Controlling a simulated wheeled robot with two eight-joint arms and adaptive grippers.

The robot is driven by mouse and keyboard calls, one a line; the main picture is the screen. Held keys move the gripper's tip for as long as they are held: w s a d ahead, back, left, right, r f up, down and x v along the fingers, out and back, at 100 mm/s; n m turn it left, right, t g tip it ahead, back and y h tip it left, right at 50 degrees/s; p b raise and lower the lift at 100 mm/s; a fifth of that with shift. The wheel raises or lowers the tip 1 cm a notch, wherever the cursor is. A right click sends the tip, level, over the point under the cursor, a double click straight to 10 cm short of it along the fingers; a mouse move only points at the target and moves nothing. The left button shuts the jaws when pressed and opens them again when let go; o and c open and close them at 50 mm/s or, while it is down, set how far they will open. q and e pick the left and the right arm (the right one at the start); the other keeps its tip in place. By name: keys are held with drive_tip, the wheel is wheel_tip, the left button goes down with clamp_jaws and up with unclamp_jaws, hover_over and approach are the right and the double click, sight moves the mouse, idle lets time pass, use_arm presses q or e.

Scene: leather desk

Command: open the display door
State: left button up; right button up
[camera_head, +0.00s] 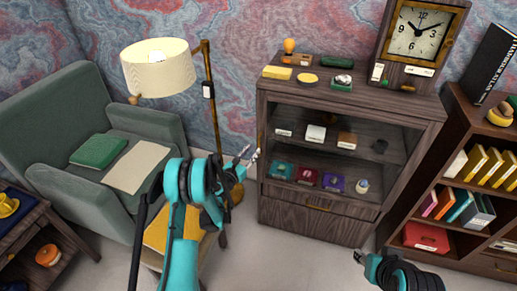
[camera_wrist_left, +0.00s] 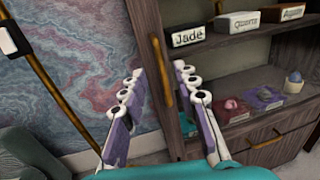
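The display cabinet (camera_head: 340,105) is dark wood with a glass-fronted shelf section, and its door looks shut. Its upright brass handle (camera_head: 262,133) is on the left edge of the front; the handle also shows in the left wrist view (camera_wrist_left: 162,72). My left gripper (camera_head: 252,156) is just left of that edge, near the handle's lower end. In the left wrist view its fingers (camera_wrist_left: 160,72) are spread, with the handle ahead between them; contact is not visible. My right gripper (camera_head: 359,257) is low in front of the cabinet, apart from it, too small to read.
A clock (camera_head: 415,38) and small items stand on the cabinet top. Labelled minerals fill its shelves. A floor lamp (camera_head: 158,68) and green armchair (camera_head: 70,125) are at left, a bookshelf (camera_head: 450,165) at right. A drawer with a brass pull (camera_head: 318,206) is below the glass.

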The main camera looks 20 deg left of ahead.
sight(259, 143)
use_arm(q)
drive_tip(key=b+x, duration=0.1)
drive_tip(key=x, duration=0.6)
drive_tip(key=shift+b, duration=0.4)
clamp_jaws()
